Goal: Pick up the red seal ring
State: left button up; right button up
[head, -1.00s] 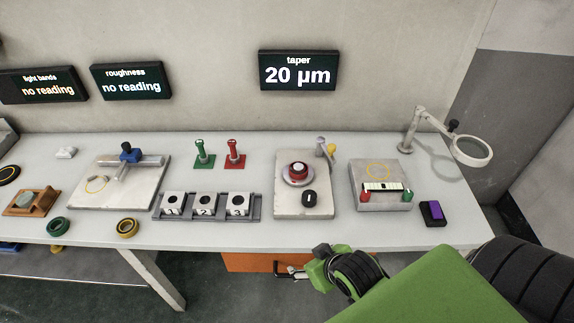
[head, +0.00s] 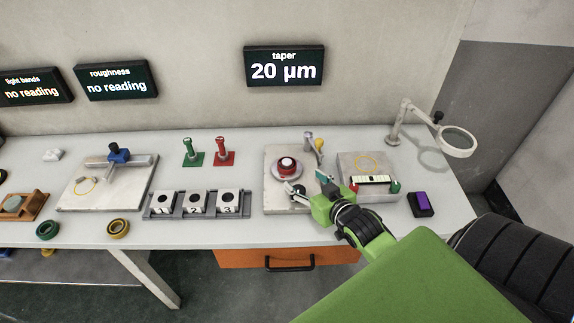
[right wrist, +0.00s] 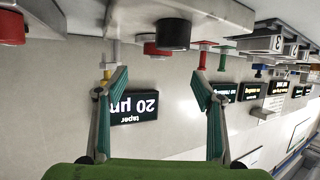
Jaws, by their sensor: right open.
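The red ring (head: 288,162) sits around a pale centre on a round silver seat, on the grey plate (head: 272,200) below the taper display. It also shows upside down in the right wrist view (right wrist: 152,48), partly behind a black knob (right wrist: 173,34). My right gripper (head: 307,183) is open and empty. It is over the front right part of that plate, nearer to me than the ring and apart from it. It partly hides the black knob in the head view. My left gripper is not in view.
Right of the plate stands a block with red and green knobs (head: 395,186). A purple-topped box (head: 421,203) and a magnifier (head: 458,140) stand farther right. A rack of numbered blocks (head: 180,212) is to the left. Green and red posts (head: 222,152) stand behind it.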

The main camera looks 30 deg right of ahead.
aim_at(289, 165)
jog(key=x, duration=0.6)
jog(key=shift+w, duration=0.25)
jog(key=shift+w+d+p, duration=0.15)
jog(key=shift+w+p, duration=0.35)
jog(key=shift+w, duration=0.05)
jog(key=x, duration=0.4)
jog(key=shift+w+d+f+p, duration=0.1)
jog(key=shift+d+p, duration=0.05)
jog(key=shift+p, duration=0.25)
jog(key=c, duration=1.3)
jog(key=shift+r, duration=0.2)
